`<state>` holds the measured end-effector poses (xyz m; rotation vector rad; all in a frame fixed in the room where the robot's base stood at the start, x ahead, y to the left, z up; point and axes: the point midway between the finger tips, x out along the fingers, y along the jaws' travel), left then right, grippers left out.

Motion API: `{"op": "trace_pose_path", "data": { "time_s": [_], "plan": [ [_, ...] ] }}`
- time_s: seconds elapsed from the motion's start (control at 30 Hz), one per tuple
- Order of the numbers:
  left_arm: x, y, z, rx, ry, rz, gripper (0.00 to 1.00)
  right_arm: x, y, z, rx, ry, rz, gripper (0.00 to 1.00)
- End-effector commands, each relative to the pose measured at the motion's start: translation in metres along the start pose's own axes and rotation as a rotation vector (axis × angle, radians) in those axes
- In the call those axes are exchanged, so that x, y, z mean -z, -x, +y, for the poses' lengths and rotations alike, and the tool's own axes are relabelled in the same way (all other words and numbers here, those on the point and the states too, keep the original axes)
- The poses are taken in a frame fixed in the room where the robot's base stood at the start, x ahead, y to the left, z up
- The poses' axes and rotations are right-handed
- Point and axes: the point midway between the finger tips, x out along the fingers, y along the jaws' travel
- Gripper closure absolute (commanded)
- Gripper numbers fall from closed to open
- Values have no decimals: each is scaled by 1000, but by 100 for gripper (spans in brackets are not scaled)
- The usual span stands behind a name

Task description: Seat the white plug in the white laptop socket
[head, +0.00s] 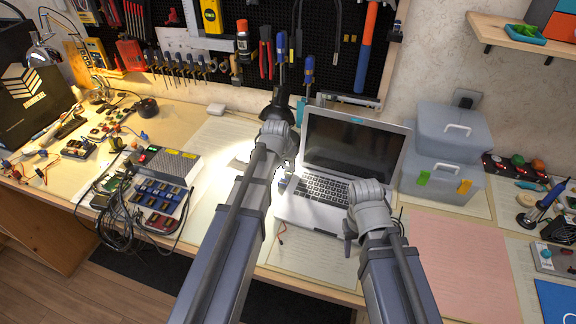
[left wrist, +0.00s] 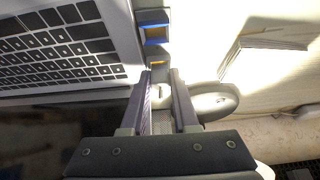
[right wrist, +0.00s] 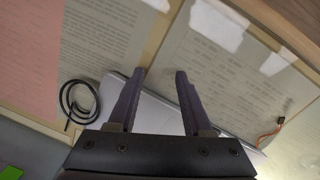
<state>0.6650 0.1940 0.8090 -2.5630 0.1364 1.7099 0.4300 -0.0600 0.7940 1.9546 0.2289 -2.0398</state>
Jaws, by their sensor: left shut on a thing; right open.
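The laptop (head: 335,170) stands open on the bench with its screen (head: 350,140) up. The left wrist view shows its keyboard (left wrist: 60,50) and side edge. Beside that edge are grey blocks (left wrist: 154,18) with blue and orange marks. I cannot make out a white socket there. My left gripper (head: 284,172) is at the laptop's left side, shut on a small pale piece, seemingly the white plug (left wrist: 164,91), between its fingers (left wrist: 160,74). The plug's far end is not clear. My right gripper (right wrist: 161,73) is open and empty over the laptop's front right (head: 350,240).
A grey box with a keypad (head: 168,163) and cables (head: 115,205) are left. Grey storage boxes (head: 445,180) stand right of the laptop. A black cable coil (right wrist: 78,103) lies near my right gripper. The pink sheet (head: 460,255) is bare.

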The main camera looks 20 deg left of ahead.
Motion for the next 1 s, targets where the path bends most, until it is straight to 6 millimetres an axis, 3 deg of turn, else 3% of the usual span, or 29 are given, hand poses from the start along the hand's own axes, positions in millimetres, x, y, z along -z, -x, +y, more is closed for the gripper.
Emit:
{"op": "trace_pose_path", "data": {
  "time_s": [0.73, 0.77, 1.0],
  "plan": [
    [-9, -20, 0, 0, 0, -2, 100, -4, -22, 0, -6, 0, -6, 50],
    [-9, -20, 0, 0, 0, -2, 71, -4, -22, 0, -6, 0, -6, 50],
    [-9, -20, 0, 0, 0, -1, 44, -6, -22, 0, -6, 0, -7, 50]
  ]
}}
